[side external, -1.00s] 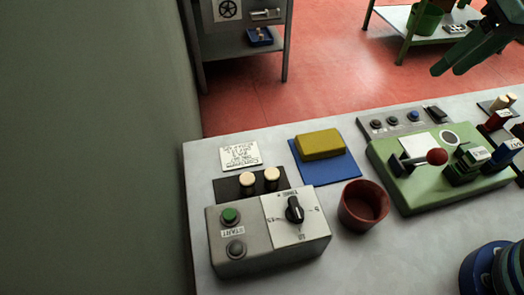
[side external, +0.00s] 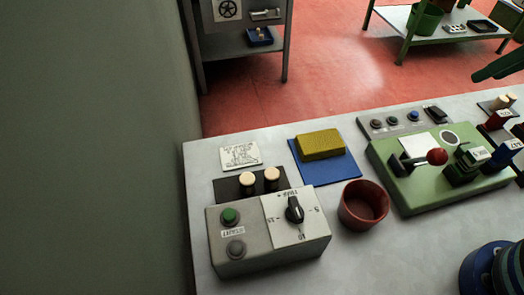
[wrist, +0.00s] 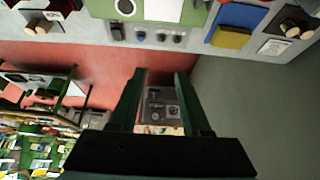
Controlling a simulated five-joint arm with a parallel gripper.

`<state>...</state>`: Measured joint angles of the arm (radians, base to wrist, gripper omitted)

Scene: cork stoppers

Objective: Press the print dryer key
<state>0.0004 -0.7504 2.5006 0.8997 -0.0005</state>
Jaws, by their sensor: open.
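I cannot read any label naming the print dryer key. A grey strip (side external: 405,121) with several small controls, including a blue button (side external: 414,116) and a black rocker switch (side external: 436,114), lies along the table's far edge; the strip also shows in the wrist view (wrist: 150,38). A grey box (side external: 267,235) at the front left has a green button (side external: 230,215) above a START label, a grey button (side external: 236,248) and a black dial (side external: 294,210). My gripper (wrist: 161,76) is open and empty, away from the strip; in the side view only part of it shows at the right edge.
A green box (side external: 405,198) with a red-knobbed lever (side external: 436,157) stands in front of the strip. A yellow block (side external: 320,144) on a blue mat (side external: 327,174), a red cup (side external: 363,206) and pale corks (side external: 272,174) stand nearby.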

